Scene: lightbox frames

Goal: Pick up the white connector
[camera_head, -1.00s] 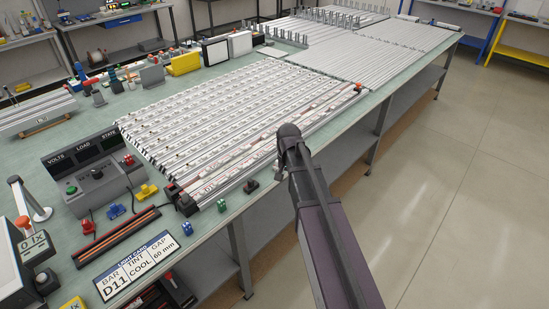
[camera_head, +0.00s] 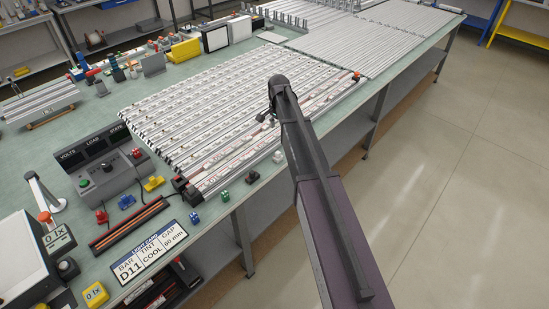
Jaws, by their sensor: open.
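A small whitish block (camera_head: 278,157), which looks like the white connector, sits at the bench's front edge, just left of my arm. It is too small to make out its shape. My gripper (camera_head: 266,117) is small and dark below the end of my arm, over the right part of the bar panel. It is open, appears empty, and is beyond the whitish block, apart from it. My arm hides part of the panel and edge behind it.
Along the front edge are a black block (camera_head: 252,177), a green block (camera_head: 225,196) and a blue block (camera_head: 194,218). The panel of light bars (camera_head: 215,105) fills the bench middle.

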